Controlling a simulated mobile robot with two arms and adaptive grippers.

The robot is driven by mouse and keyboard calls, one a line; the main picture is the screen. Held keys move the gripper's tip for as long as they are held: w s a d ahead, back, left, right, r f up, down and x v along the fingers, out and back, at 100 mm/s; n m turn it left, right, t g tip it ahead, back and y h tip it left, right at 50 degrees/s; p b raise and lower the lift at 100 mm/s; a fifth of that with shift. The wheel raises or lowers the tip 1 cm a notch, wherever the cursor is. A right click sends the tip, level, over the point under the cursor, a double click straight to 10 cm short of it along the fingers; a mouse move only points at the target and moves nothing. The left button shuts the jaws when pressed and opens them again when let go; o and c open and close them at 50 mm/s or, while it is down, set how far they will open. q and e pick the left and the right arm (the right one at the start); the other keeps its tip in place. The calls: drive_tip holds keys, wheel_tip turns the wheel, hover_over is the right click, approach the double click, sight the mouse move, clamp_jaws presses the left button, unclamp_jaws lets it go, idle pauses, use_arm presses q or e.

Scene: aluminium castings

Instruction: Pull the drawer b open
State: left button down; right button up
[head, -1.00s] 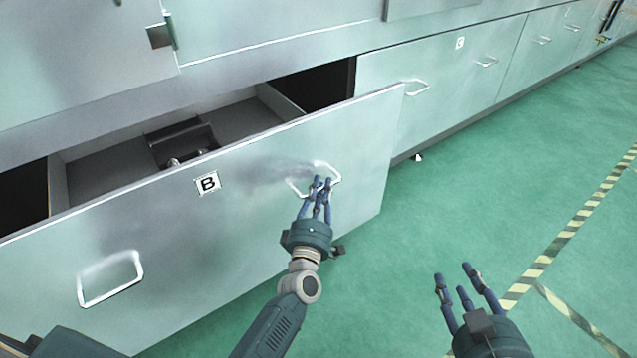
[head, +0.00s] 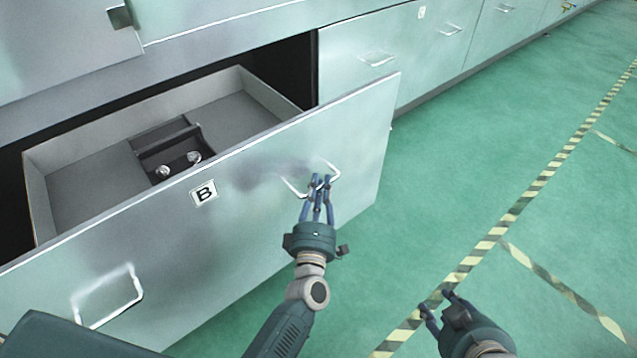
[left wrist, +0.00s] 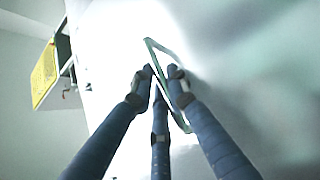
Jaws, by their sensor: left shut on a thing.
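Drawer B (head: 235,215) is a pale green metal drawer, marked by a B label (head: 203,193), and it stands well open. Its right handle (head: 333,168) is a thin metal loop. My left gripper (head: 320,181) is shut on this handle, which also shows between the fingers in the left wrist view (left wrist: 152,48). The drawer's left handle (head: 108,296) is free. My right gripper (head: 436,300) hangs empty above the floor at the lower right, its fingers apart.
Inside the drawer a dark box (head: 170,150) holds two shiny round parts. Drawer C (head: 385,50) and further closed drawers run along to the right. The green floor (head: 460,160) with striped tape is clear.

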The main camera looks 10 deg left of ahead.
use_arm(q)
drive_tip(key=shift+s+a+f, duration=0.1)
drive_tip(key=shift+f, duration=0.05)
drive_tip(key=c, duration=1.9)
unclamp_jaws()
drive_tip(key=shift+c, duration=0.2)
drive_tip(key=s+d+f, duration=0.1)
drive_tip(key=s, duration=1)
drive_tip(key=shift+s+d+f, duration=0.15)
drive_tip(key=shift+s+f, duration=0.05)
drive_tip(key=shift+s, duration=0.2)
